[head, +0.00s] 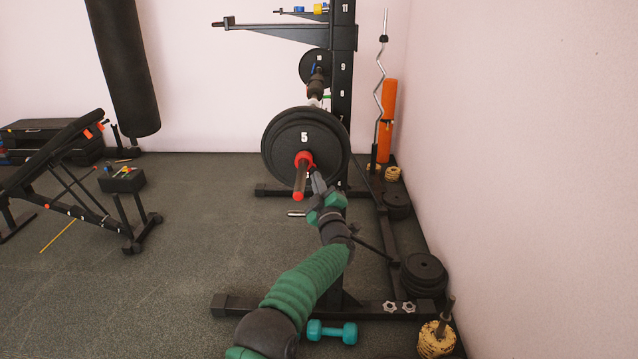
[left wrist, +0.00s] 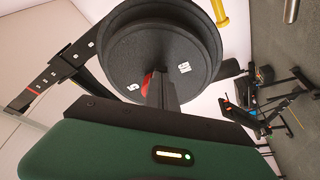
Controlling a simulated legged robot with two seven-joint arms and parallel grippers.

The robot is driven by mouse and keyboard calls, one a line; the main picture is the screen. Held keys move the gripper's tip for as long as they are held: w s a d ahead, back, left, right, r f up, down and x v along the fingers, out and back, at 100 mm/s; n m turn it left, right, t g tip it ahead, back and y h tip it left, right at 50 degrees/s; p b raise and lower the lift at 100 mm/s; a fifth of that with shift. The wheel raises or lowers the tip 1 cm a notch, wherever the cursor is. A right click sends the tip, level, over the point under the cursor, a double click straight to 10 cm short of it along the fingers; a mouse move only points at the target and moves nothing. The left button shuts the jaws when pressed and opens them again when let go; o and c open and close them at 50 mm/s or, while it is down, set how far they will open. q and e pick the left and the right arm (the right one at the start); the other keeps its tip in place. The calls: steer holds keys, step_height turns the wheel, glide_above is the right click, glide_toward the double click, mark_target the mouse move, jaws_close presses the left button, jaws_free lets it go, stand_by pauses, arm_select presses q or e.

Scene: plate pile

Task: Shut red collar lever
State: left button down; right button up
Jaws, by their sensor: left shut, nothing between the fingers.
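The red collar (head: 305,156) sits on the end of the barbell, against the outer face of a black plate marked 5 (head: 289,128). The bar's dark end (head: 299,184) sticks out through it, with a red tip. The lever's own position is too small to tell. My left gripper (head: 318,182) is shut and empty, just right of the bar end and close below the collar. In the left wrist view the shut fingers (left wrist: 161,91) point at the plate (left wrist: 130,50). A sliver of red collar (left wrist: 147,82) shows beside them, the rest hidden. My right gripper is not in view.
The black rack upright (head: 342,75) stands behind the plate, with its base (head: 375,310) on the floor. Loose plates (head: 424,272) and a teal dumbbell (head: 332,331) lie low. A wall closes the right side.

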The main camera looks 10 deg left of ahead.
arm_select(q)
steer(key=shift+a+r, duration=0.25)
steer(key=shift+a, duration=0.05)
stand_by(0.4)
